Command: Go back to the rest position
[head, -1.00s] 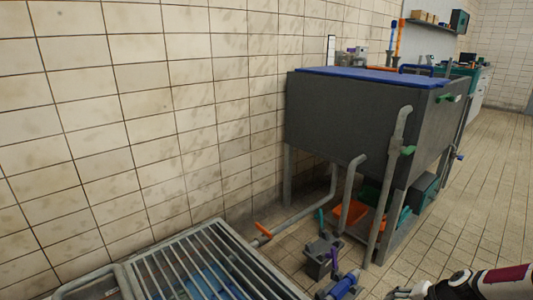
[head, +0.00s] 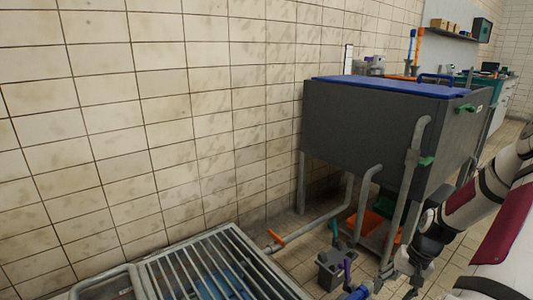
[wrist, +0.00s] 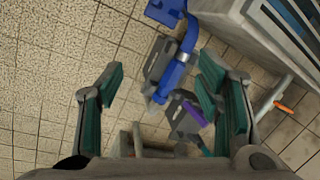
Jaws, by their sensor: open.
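My gripper (wrist: 160,88) is open in the wrist view, its two teal-lined fingers spread apart with nothing held between them. It hangs over the tiled floor. A blue pipe fitting with a grey body (wrist: 182,62) lies below, seen between and beyond the fingers. A grey box with a purple handle (wrist: 187,116) is beside it, partly near the right finger. In the head view my arm reaches in from the right edge, and the gripper end is dark and low at the bottom right, too unclear to read there.
A grey tank with a blue lid (head: 375,120) stands on legs and pipes beside the tiled wall. A metal grating (head: 190,265) fills the lower left. An orange valve handle (head: 276,237) sits on a floor pipe. An orange bin (head: 367,222) is under the tank. Shelves stand far right.

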